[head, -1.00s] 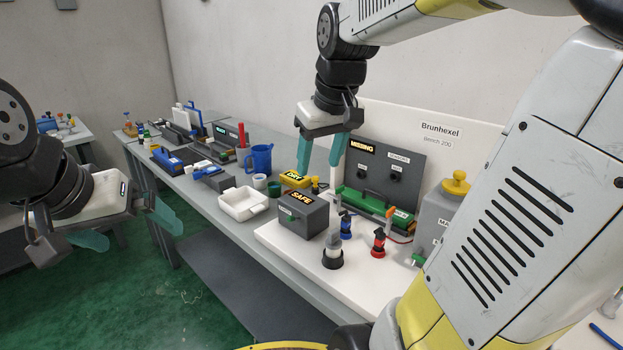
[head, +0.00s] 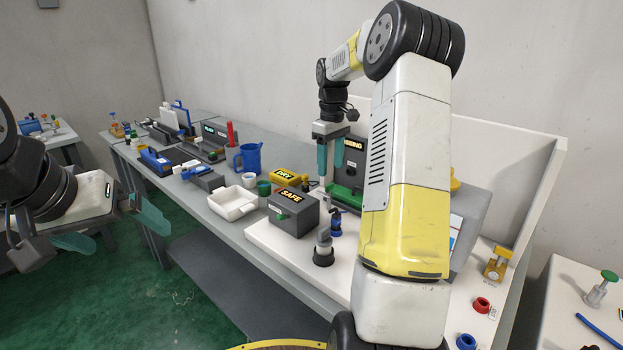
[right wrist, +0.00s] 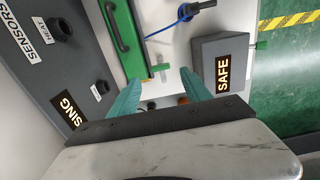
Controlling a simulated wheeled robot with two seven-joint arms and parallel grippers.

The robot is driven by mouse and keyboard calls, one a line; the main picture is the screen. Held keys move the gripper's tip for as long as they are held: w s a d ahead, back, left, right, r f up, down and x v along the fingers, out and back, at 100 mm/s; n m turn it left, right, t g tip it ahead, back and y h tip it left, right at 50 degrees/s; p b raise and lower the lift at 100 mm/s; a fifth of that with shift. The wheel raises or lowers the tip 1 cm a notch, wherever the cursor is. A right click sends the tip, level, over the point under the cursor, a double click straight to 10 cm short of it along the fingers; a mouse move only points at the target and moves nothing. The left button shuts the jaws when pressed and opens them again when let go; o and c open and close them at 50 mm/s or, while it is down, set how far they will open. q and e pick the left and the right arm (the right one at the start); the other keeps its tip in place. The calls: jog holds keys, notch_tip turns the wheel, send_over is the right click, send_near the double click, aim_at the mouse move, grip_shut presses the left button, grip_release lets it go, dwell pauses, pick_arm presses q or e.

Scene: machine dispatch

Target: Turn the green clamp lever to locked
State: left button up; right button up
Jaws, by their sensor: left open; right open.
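A long green part (head: 346,196) with a dark handle lies in front of the dark upright panel. In the right wrist view, this green part (right wrist: 122,40) runs toward my gripper, and a small green lever-like piece (right wrist: 160,68) sticks out sideways at its near end. I cannot tell the lever's marked position. My right gripper (head: 330,168) is open and points down above that end. In the right wrist view, its fingertips (right wrist: 162,80) lie either side of the small green piece, with no clear contact. My left gripper (head: 128,236) is open and empty, off the bench at left.
A grey SAFE box (head: 292,212) with a green knob stands close to the gripper. A blue-and-black plug (head: 336,222) and a grey-and-black one (head: 323,248) stand on the white board. A white tray (head: 233,203) and a blue jug (head: 247,158) are further left. My right arm hides the board's middle.

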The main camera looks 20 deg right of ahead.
aim_at(330, 185)
notch_tip(330, 185, down, 6)
jog(key=shift+r, duration=0.1)
grip_shut()
dwell(0.4)
